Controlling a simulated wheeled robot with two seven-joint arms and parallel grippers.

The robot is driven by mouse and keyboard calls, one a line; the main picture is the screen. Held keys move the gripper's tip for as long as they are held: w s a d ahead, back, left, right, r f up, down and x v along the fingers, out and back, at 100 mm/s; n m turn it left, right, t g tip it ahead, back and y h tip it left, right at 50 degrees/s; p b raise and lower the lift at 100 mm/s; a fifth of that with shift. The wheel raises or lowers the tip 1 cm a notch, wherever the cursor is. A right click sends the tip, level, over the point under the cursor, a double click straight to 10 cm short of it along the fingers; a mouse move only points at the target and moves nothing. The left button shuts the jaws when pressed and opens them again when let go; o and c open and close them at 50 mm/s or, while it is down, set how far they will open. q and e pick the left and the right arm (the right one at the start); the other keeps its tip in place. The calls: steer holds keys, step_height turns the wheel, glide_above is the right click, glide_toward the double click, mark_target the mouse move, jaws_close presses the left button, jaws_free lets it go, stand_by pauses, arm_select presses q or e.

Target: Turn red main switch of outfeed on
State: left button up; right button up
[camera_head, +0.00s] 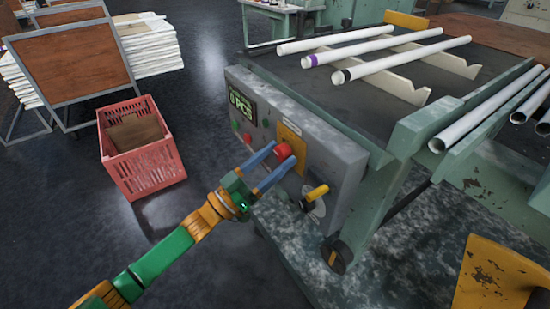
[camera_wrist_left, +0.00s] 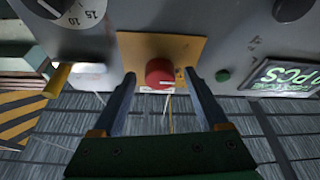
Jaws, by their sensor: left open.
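The red main switch (camera_head: 283,150) is a round red knob on a yellow plate, set in the grey control panel (camera_head: 330,163) of the outfeed table. In the left wrist view the red knob (camera_wrist_left: 159,73) is near the middle, with a pale mark on its lower edge. My left gripper (camera_head: 285,152) is open, its two blue fingers on either side of the knob. In the wrist view the fingertips (camera_wrist_left: 160,75) show a gap on both sides of it. Whether they reach around the knob in depth is hard to tell. My right gripper is not in view.
White tubes (camera_head: 405,60) lie on the table above. A red crate (camera_head: 142,150) stands on the floor at left, with open floor around it.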

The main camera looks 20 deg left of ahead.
arm_select(q)
jaws_close()
steer(key=shift+f, duration=0.1)
